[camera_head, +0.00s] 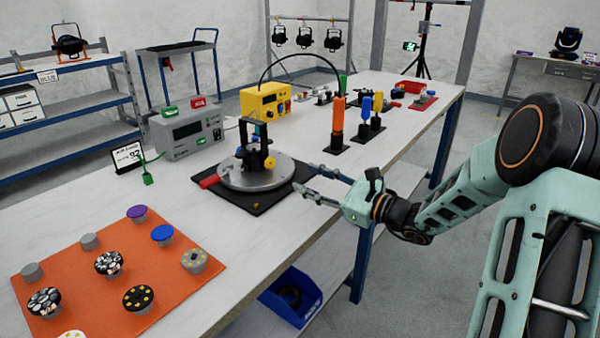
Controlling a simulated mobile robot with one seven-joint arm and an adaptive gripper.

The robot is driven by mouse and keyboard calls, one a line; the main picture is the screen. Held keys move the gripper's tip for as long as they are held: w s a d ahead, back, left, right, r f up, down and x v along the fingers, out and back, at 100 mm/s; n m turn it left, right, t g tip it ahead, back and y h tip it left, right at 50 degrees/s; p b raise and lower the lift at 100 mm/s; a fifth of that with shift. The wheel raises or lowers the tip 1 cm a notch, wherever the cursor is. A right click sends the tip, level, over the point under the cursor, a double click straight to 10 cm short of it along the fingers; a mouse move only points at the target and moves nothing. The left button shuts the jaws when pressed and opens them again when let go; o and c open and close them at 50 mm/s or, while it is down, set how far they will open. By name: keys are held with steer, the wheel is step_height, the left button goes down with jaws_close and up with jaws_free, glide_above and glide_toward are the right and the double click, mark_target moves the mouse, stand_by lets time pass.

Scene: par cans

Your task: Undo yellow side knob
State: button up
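A black upright fixture (258,158) stands on a round grey metal plate (240,182), which rests on a black base (262,203) on the table. A small yellow part (256,140) shows on the fixture; it is too small to tell whether it is the yellow side knob or how tight it sits. A red handle (208,182) sticks out at the plate's left. My gripper (302,176) is to the right of the plate, with its two fingers apart and pointing left toward the fixture. Nothing shows between the fingers.
A grey meter box (188,132) and a yellow control box (265,103) stand behind the fixture. Upright orange (338,115), blue and yellow-handled tools stand to the right. An orange mat (75,255) with several round knobs lies front left. The white tabletop between is clear.

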mark_target(272, 163)
steer(key=m+p, duration=0.3)
steer(key=p, duration=0.1)
steer(key=shift+w+a+r+m, duration=0.2)
steer(key=shift+w+r+m, duration=0.05)
steer(key=shift+r+m, duration=0.15)
steer(key=shift+w+a+f+m, duration=0.15)
steer(key=shift+a+f+m, duration=0.1)
steer(key=shift+a+m, duration=0.05)
steer(key=b+x, duration=0.2)
steer(key=x, duration=0.8)
steer(key=shift+w+a, duration=0.15)
jaws_close()
